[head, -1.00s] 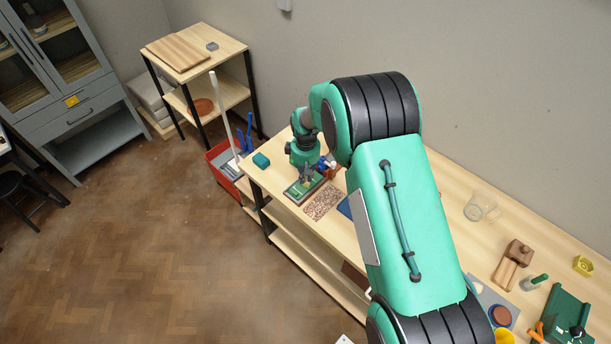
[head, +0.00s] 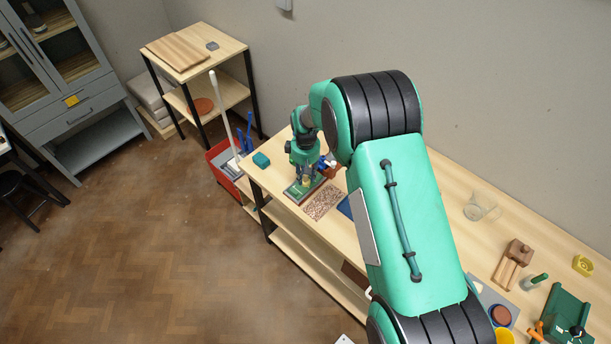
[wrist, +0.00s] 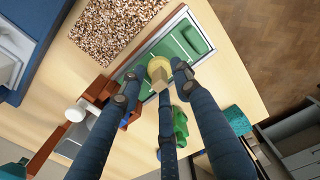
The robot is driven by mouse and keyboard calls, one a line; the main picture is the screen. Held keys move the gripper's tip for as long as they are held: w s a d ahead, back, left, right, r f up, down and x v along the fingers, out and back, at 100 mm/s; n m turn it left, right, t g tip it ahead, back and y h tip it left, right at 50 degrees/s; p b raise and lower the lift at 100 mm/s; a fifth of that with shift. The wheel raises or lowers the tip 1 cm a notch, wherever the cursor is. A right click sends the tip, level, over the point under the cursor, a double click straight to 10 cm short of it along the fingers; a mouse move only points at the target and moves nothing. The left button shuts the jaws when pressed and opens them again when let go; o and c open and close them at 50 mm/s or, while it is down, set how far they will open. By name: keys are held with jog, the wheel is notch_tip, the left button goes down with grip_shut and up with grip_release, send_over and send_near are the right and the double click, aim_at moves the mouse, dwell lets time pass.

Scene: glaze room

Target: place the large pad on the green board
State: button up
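The green board (head: 296,191), framed in a grey and reddish rim, lies near the left end of the long table; it also shows in the wrist view (wrist: 192,38). A pale yellow round piece with a tan block-like top, apparently the large pad (wrist: 159,67), stands over the board near its lower left part. In the head view the pad (head: 305,181) shows small below my gripper (head: 304,178). In the wrist view the fingers of my gripper (wrist: 156,70) are spread around the pad, with a gap on the left. The pad's underside is hidden, so I cannot see its full contact.
A speckled mat (head: 323,203) lies right beside the board. A brown wooden item (wrist: 102,88) with a white knob is close to my fingers. A glass jug (head: 480,207) stands farther right.

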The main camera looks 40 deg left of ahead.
notch_tip(320, 180, up, 12)
jog(key=b, duration=0.1)
jog(key=shift+f, duration=0.15)
dwell(0.3)
dwell(0.5)
dwell(0.4)
